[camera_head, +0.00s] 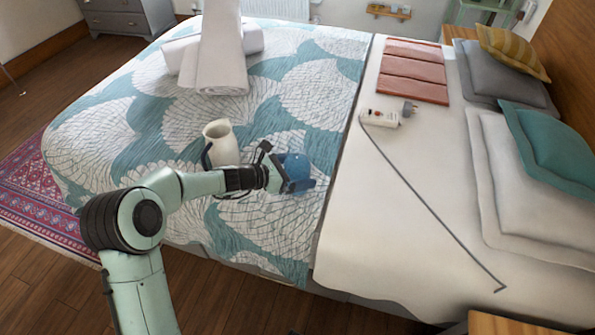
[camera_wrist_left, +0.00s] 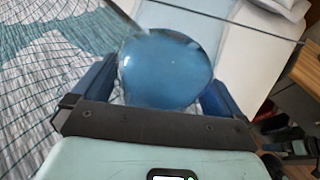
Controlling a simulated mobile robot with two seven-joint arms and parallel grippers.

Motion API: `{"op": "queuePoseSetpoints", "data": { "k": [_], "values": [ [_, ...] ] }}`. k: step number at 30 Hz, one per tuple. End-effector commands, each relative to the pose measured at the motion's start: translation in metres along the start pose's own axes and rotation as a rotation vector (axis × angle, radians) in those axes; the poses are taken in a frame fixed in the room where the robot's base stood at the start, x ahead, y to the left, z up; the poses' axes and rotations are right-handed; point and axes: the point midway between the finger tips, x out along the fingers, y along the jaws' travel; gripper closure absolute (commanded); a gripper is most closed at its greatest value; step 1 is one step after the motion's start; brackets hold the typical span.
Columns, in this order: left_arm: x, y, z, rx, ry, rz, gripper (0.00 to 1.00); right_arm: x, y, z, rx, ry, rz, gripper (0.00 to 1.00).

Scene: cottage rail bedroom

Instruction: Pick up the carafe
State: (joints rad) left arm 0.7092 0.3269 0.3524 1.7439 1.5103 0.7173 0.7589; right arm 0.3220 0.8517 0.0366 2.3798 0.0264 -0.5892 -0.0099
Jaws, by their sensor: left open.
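A blue rounded vessel, which looks like the carafe (camera_head: 295,167), is on the patterned bedspread, near its edge with the white sheet. It also fills the middle of the left wrist view (camera_wrist_left: 165,70), shiny and seen close up. My left gripper (camera_wrist_left: 160,100) is open, with one blue finger on each side of the carafe. Whether either finger touches it I cannot tell. In the head view the left gripper (camera_head: 294,178) covers part of the carafe. My right gripper is not in view.
A cream jug (camera_head: 220,143) with a dark handle stands left of the carafe, behind my left arm. White rolls (camera_head: 215,65) lie at the upper left. A power strip (camera_head: 382,118) with a grey cord lies on the sheet, right of the carafe.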

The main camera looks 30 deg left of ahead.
Motion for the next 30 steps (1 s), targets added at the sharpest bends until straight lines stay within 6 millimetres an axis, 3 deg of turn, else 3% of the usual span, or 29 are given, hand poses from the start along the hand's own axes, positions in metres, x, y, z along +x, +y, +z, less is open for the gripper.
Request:
{"op": "queuePoseSetpoints", "data": {
  "k": [1,6,8,9,20,30],
  "values": [
    [0.0,0.0,0.0,0.0,0.0,0.0,0.0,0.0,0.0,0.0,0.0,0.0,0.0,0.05],
    [0.0,0.0,0.0,0.0,0.0,0.0,0.55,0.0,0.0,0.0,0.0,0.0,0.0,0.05],
    [0.0,0.0,0.0,0.0,0.0,0.0,0.75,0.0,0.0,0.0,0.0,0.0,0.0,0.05],
    [0.0,0.0,0.002,0.003,-0.005,-0.001,0.78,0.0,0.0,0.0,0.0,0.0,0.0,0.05],
    [-0.001,0.0,0.004,0.002,-0.004,-0.001,0.78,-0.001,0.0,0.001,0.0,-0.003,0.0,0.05],
    [-0.007,0.0,0.021,0.004,-0.006,0.0,0.78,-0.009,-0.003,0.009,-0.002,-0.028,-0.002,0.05]
  ]
}}
